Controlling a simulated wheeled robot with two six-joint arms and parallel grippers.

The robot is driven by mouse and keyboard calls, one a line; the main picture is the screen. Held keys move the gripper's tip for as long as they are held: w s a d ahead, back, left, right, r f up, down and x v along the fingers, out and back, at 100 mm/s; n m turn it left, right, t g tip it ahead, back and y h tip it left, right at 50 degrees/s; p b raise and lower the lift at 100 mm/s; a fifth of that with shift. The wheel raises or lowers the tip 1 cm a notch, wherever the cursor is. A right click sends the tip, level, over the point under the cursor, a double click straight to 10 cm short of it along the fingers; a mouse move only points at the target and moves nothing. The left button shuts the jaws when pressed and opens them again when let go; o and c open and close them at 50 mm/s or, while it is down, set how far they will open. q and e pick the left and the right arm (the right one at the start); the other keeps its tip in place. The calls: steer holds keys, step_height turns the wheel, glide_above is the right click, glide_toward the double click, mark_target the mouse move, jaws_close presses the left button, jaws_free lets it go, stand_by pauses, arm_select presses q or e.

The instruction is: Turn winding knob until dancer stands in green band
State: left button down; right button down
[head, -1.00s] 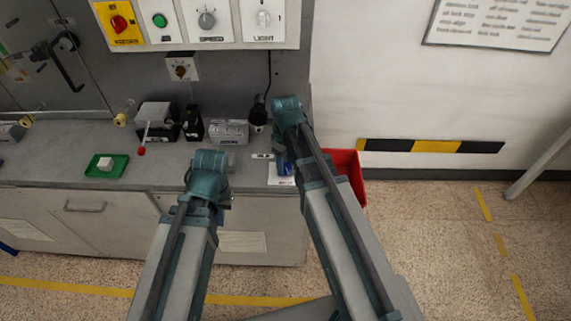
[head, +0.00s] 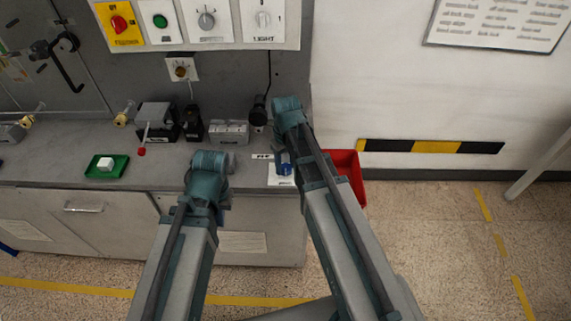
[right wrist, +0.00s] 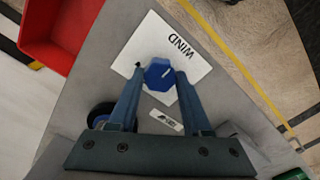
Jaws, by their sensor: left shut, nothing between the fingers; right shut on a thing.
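The blue winding knob (right wrist: 158,74) stands on a white plate (right wrist: 205,55) marked WIND in the right wrist view. My right gripper (right wrist: 160,80) is shut on it, one finger on each side. In the head view the knob (head: 284,168) shows partly behind my right arm, near the right end of the bench. My left gripper (head: 213,165) is over the bench's front edge, left of the knob and apart from it; its fingers are mostly hidden behind its wrist. I cannot make out the dancer or a green band.
A red bin (head: 346,170) stands at the bench's right end. A green tray (head: 96,172) with a white block, a red-ball lever (head: 142,151) and a grey block (head: 229,131) sit to the left. A switch panel (head: 220,41) hangs above.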

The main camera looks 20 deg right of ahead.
mark_target(285, 167)
steer(key=shift+m, duration=1.1)
steer(key=shift+c, duration=1.7)
jaws_free()
step_height(285, 167, up, 14)
steer(key=p, duration=1.3)
steer(key=shift+p, duration=0.4)
steer(key=shift+f, duration=0.15)
